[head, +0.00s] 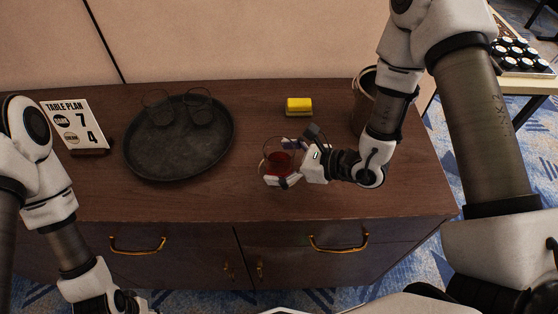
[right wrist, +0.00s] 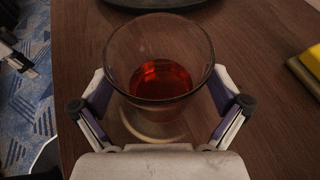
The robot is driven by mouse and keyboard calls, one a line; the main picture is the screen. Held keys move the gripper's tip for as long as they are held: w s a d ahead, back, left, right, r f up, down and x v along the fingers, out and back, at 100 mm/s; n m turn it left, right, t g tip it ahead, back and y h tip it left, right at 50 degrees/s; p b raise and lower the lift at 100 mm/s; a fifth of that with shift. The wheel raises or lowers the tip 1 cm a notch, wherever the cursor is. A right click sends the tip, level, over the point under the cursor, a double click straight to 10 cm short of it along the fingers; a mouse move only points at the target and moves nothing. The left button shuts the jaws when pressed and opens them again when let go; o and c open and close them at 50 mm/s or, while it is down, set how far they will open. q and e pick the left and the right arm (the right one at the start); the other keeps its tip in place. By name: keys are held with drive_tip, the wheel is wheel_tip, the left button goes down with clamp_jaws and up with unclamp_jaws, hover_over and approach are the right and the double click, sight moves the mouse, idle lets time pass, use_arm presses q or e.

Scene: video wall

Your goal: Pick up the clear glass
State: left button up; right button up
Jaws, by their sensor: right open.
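A clear glass (head: 279,161) with red-amber liquid in its lower part stands upright on the dark wooden cabinet top, near its front edge. It fills the middle of the right wrist view (right wrist: 158,82). My right gripper (head: 287,163) is open, with one finger on each side of this glass; in the right wrist view a small gap shows at the fingers. Two more clear glasses, which look empty, stand on the round dark tray (head: 178,158) at the left (head: 158,112) (head: 201,112). My left arm is at the lower left, and its fingers cannot be made out.
A yellow sponge-like block (head: 298,106) lies behind the glass. A dark bucket-like container (head: 365,100) stands at the back right, partly behind my right arm. A table plan sign (head: 77,125) stands at the far left. The top between tray and glass is clear.

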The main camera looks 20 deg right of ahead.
sight(292, 160)
drive_tip(key=c, duration=1.6)
drive_tip(key=shift+o, duration=0.2)
drive_tip(key=shift+r, duration=0.1)
drive_tip(key=shift+r+b, duration=0.4)
drive_tip(key=shift+r, duration=1.35)
drive_tip(key=s+d, duration=0.1)
drive_tip(key=s, duration=0.1)
drive_tip(key=s+d, duration=0.2)
drive_tip(key=shift+d+r+b, duration=0.15)
drive_tip(key=shift+d+b, duration=0.1)
drive_tip(key=shift+b, duration=0.1)
drive_tip(key=p+v, duration=0.2)
drive_tip(key=p, duration=0.1)
drive_tip(key=shift+s+d+r+p, duration=0.15)
drive_tip(key=shift+s+p, duration=0.15)
drive_tip(key=shift+s, duration=0.15)
drive_tip(key=s+d+p, duration=0.1)
drive_tip(key=s, duration=0.1)
drive_tip(key=s+d+p, duration=0.2)
drive_tip(key=shift+d, duration=0.1)
drive_tip(key=shift+s+d+p, duration=0.85)
drive_tip(key=shift+s+p, duration=0.25)
drive_tip(key=shift+s, duration=0.05)
